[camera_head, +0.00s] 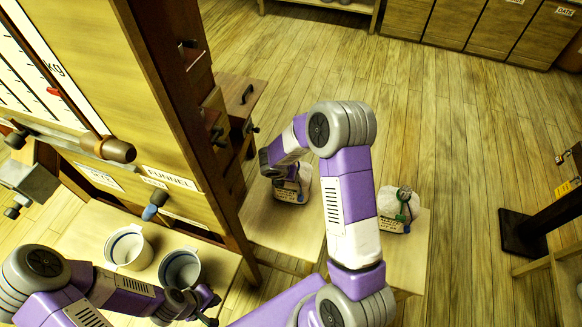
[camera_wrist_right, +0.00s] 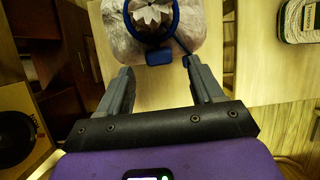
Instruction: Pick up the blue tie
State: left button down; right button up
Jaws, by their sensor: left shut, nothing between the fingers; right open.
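The blue tie (camera_wrist_right: 160,57) shows in the right wrist view as a ring around the gathered neck of a pale sack (camera_wrist_right: 105,25), with a square blue tab at the front and a loose end to the right. My right gripper (camera_wrist_right: 160,78) is open, its fingers apart on either side below the tab, with nothing between them. In the head view my right arm reaches over this sack (camera_head: 293,187), and the arm hides its top and tie. My left gripper (camera_head: 208,304) is shut and empty, beside the pails at the lower left.
Another sack (camera_head: 394,220) with a green tie (camera_head: 403,200) stands to the right on a light wooden stand. Two pails (camera_head: 128,250) (camera_head: 180,270) stand on the bench at left. A dark wooden post (camera_head: 180,110) rises left of my right arm. Open floor lies beyond.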

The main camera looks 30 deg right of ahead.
jog(key=shift+x, duration=1.25)
grip_shut()
